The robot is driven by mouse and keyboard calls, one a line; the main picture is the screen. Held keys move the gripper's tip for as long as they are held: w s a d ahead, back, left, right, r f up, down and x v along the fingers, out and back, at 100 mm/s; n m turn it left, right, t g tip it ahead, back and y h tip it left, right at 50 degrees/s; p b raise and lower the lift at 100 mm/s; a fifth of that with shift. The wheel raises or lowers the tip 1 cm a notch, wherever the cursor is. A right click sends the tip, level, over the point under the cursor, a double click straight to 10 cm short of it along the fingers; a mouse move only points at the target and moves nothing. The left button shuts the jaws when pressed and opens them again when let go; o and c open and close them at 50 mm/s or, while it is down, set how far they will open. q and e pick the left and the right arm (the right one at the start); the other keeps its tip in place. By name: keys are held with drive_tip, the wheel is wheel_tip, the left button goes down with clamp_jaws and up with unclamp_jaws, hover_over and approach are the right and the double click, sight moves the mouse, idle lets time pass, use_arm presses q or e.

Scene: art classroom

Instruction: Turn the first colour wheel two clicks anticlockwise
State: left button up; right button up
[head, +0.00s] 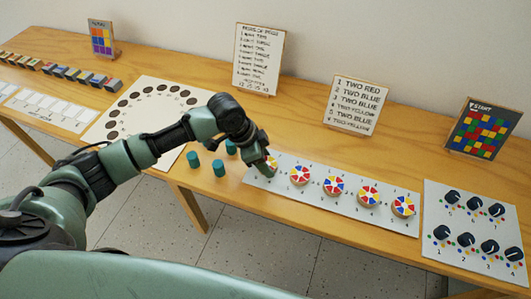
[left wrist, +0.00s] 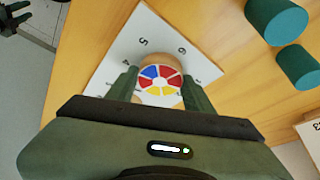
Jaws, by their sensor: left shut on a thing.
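The leftmost colour wheel (head: 272,163) sits at the left end of a long white board (head: 318,191) on the wooden table. In the left wrist view the wheel (left wrist: 161,79) shows red, blue, yellow and white wedges on a round wooden body, with numbers printed around it. My left gripper (head: 266,166) is shut on this wheel, one finger on each side, and partly hides it in the head view. Several more colour wheels (head: 333,186) stand along the same board to the right. My right gripper (left wrist: 16,18) shows small at the left wrist view's upper left, fingers apart.
Teal cylinders (head: 219,168) stand just left of the board. A white panel with black knobs (head: 474,230) lies to the right. Behind stand a colour-order card (head: 356,105), a text card (head: 258,60) and a mosaic picture (head: 482,129). A dotted white sheet (head: 150,100) lies left.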

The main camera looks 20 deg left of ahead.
use_arm(q)
drive_tip(key=n+y+p, duration=0.1)
drive_tip(key=n+p, duration=0.2)
drive_tip(key=p, duration=0.1)
drive_tip(key=n+t+y+p, duration=0.1)
drive_tip(key=n+p, duration=0.2)
drive_tip(key=p, duration=0.1)
drive_tip(key=n+t+p, duration=0.1)
drive_tip(key=n+p, duration=0.3)
drive_tip(key=p, duration=0.1)
drive_tip(key=shift+s+d+r+y, duration=0.2)
drive_tip(key=shift+d+r+y, duration=0.05)
drive_tip(key=shift+d+y, duration=0.15)
drive_tip(key=shift+n+y+p, duration=0.4)
drive_tip(key=shift+n+p, duration=0.35)
drive_tip(key=shift+n, duration=0.25)
drive_tip(key=n+y+p, duration=0.1)
drive_tip(key=n, duration=0.1)
drive_tip(key=shift+f+n, duration=0.15)
drive_tip(key=shift+n, duration=0.25)
drive_tip(key=shift+d+f+n+y+p, duration=0.15)
drive_tip(key=shift+n+y+p, duration=0.3)
drive_tip(key=shift+n, duration=0.75)
drive_tip(key=shift+w+n+g+y, duration=0.1)
drive_tip(key=shift+n+g+y, duration=0.35)
drive_tip(key=shift+n, duration=1.15)
drive_tip(key=o, duration=1.4)
